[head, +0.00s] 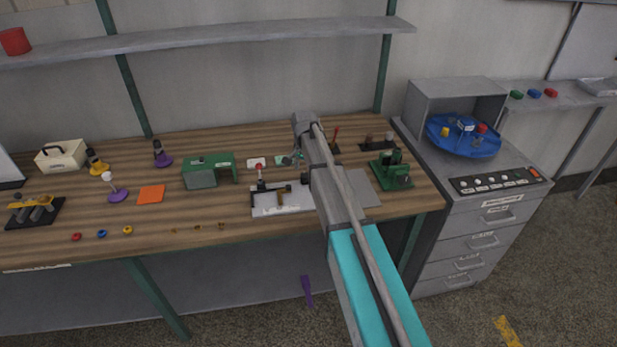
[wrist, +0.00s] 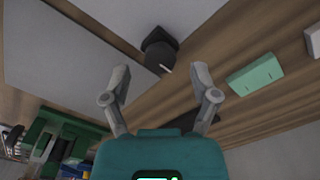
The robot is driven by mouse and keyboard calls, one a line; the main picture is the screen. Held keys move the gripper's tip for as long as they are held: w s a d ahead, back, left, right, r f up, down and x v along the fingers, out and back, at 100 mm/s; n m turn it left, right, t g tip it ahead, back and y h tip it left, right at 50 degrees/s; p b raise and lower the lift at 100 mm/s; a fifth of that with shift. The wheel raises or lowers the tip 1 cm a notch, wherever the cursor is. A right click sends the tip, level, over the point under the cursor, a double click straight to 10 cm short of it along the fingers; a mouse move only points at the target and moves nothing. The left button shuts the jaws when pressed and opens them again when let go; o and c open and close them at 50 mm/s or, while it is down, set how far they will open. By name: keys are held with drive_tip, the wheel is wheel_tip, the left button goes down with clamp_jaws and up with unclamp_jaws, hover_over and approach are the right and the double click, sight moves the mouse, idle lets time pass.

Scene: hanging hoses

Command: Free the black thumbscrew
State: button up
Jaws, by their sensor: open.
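A black knob-like part (wrist: 160,50) shows between and beyond my fingertips in the wrist view. My gripper (wrist: 160,72) is open and empty, apart from the black part.
A grey plate (head: 364,189) and a green machine (head: 391,171) lie right of my arm. A mint block (wrist: 256,74) is right in the wrist view. A green housing (head: 208,172) stands left of the fixture. The bench front is mostly clear, with small rings and screws.

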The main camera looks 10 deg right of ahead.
drive_tip(key=shift+f+b, duration=0.5)
drive_tip(key=shift+f, duration=0.25)
